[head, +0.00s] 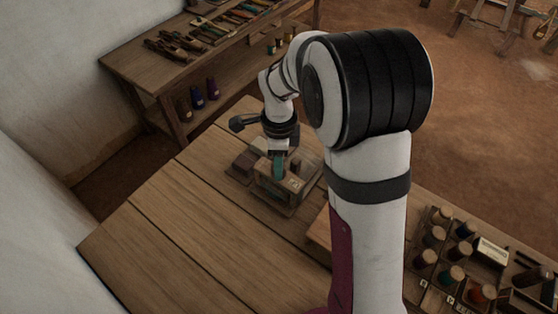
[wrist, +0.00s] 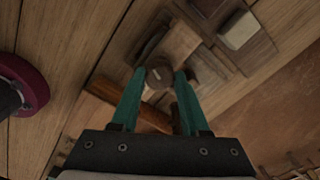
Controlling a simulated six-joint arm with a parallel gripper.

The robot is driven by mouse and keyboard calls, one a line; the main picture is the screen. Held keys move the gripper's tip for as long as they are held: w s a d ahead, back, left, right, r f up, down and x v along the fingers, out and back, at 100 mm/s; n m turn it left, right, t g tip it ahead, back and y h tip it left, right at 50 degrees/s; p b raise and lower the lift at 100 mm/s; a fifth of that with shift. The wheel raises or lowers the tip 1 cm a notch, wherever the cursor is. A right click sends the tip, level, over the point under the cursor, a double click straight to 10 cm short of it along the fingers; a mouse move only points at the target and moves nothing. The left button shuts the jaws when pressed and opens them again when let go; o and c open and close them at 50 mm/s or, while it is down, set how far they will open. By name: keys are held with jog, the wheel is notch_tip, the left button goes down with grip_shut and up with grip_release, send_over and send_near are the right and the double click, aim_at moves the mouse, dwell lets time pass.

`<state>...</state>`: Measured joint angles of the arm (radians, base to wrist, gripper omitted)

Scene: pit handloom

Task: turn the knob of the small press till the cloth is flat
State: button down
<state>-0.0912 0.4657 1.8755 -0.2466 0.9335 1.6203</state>
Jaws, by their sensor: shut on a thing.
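The small wooden press (head: 281,193) stands on the table in the head view, below my wrist. My gripper (head: 278,170) points down at its top, with teal fingers. In the wrist view the fingertips (wrist: 159,74) are on either side of the round brown knob (wrist: 159,78), shut on it. The wooden top of the press (wrist: 180,42) shows just beyond the knob. In the head view the fingers and arm largely hide the knob. I cannot make out the cloth, so I cannot tell whether it is flat.
A dark block (head: 244,163) lies left of the press. A rack of thread spools (head: 451,275) stands at the right, past my arm. A side bench (head: 130,65) with tools is at the back left. The table's left front (head: 180,255) is clear.

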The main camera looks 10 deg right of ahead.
jog(key=shift+m, duration=0.8)
jog(key=shift+c, duration=2)
grip_release()
jog(key=shift+r, duration=0.1)
notch_tip(320, 180, up, 16)
jog(key=shift+f, duration=0.2)
